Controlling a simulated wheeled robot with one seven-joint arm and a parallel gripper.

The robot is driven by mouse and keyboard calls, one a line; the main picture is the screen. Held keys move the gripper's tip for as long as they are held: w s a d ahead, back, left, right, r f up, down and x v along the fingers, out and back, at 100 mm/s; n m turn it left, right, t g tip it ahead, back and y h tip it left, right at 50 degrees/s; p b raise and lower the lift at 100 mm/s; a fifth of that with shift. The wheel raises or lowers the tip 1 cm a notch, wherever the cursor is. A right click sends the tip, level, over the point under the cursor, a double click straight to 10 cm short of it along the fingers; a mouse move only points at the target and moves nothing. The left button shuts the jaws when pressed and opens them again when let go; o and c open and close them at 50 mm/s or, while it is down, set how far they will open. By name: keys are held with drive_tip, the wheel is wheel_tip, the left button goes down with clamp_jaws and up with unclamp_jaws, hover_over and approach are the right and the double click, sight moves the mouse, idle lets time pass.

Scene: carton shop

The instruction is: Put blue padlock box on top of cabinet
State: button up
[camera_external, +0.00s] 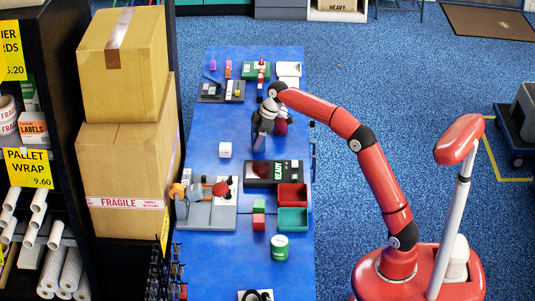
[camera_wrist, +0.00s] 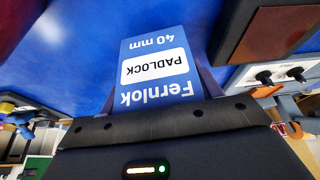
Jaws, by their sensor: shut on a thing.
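The blue padlock box (camera_wrist: 158,75), with a white label reading PADLOCK and the words Fernlok and 40 mm, is upside down in the wrist view. My gripper (camera_external: 260,141) is shut on it; the box sticks out past the dark gripper body. In the external view my gripper points down over the middle of the blue-topped table (camera_external: 213,122), and the box cannot be made out against the blue. A grey cabinet-like front (camera_external: 281,10) shows at the top edge; its top is cut off, and I cannot tell whether it is the task's cabinet.
Stacked cartons (camera_external: 125,175) and a dark shelf (camera_external: 60,110) line the left.

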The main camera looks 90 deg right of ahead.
wheel_tip(320, 180, up, 8)
drive_tip(key=shift+f+p, duration=0.2)
drive_tip(key=shift+p, duration=0.2)
drive_tip(key=shift+r, duration=0.2)
